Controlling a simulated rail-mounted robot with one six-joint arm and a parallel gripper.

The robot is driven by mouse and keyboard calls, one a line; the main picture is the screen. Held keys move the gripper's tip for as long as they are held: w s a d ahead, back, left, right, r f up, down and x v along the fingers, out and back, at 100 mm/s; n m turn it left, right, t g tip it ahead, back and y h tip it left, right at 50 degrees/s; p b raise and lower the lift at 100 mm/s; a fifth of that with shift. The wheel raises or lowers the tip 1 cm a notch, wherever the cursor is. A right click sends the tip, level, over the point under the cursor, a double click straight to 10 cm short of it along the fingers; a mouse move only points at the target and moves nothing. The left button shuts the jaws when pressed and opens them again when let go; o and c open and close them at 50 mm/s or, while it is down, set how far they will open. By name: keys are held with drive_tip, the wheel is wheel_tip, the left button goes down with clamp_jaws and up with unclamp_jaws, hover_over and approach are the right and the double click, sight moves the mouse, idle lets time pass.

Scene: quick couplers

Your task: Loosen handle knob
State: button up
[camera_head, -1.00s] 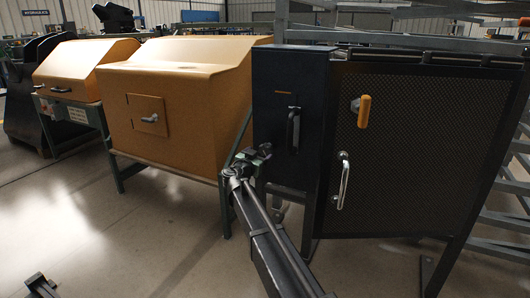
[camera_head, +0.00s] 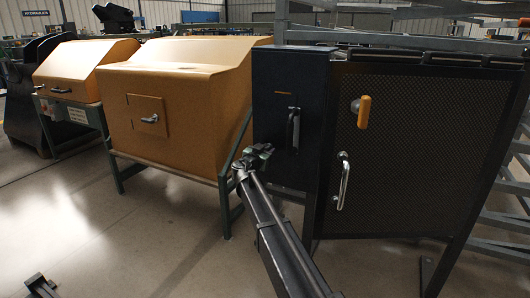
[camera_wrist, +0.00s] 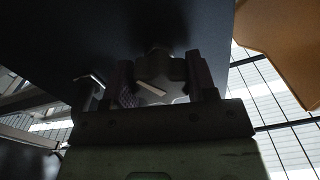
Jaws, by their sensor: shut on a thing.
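The handle knob (camera_wrist: 152,90) is dark and star-shaped with a pale line mark on its face, seen in the wrist view under a dark panel. My gripper (camera_wrist: 160,74) has a finger on each side of the knob and is shut on it. In the head view my gripper (camera_head: 265,151) is at the lower left of the dark blue cabinet (camera_head: 275,85), below its black upright handle (camera_head: 293,128). The knob cannot be made out in the head view. Poor light in the wrist view hides the exact finger contact.
A black mesh door (camera_head: 420,150) with a yellow handle (camera_head: 364,111) and a metal pull handle (camera_head: 343,180) stands at the right. Orange-yellow cabinets (camera_head: 180,85) on green legs stand at the left.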

drive_tip(key=shift+n, duration=0.3)
drive_tip(key=n, duration=0.3)
drive_tip(key=shift+n, duration=0.3)
drive_tip(key=n, duration=0.3)
drive_tip(key=shift+n, duration=0.3)
drive_tip(key=n, duration=0.7)
drive_tip(key=shift+s, duration=0.1)
drive_tip(key=n, duration=0.4)
drive_tip(key=shift+r, duration=0.1)
drive_tip(key=n, duration=0.3)
drive_tip(key=shift+n, duration=0.3)
drive_tip(key=n, duration=0.3)
drive_tip(key=shift+n, duration=2.2)
